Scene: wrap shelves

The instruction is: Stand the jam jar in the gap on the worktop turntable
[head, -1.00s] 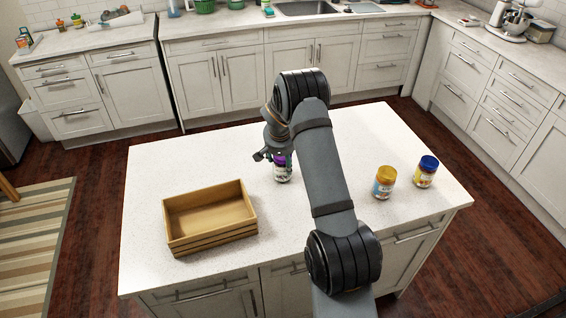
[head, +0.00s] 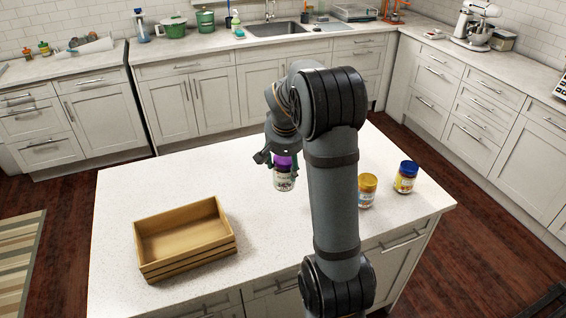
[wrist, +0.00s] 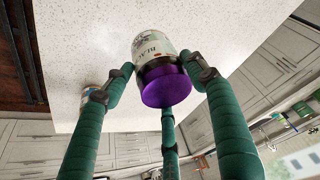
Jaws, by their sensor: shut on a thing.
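My gripper (head: 272,158) is shut on the jam jar (head: 284,178), a jar with a purple lid and a pale printed label. The jar is upright in the head view, over the white island top; it appears slightly raised, though the clearance is hard to judge. In the wrist view my gripper's fingers (wrist: 160,82) close around the jar (wrist: 150,45) near its purple lid, which faces the camera. I cannot make out a turntable or its gap in either view.
An empty wooden crate (head: 186,266) sits at the island's front left. A yellow-lidded jar (head: 367,191) and a blue-lidded jar (head: 405,178) stand to the right. Bottles and a white item stand on the back left worktop (head: 40,70). The sink (head: 277,30) and mixer (head: 474,22) are behind.

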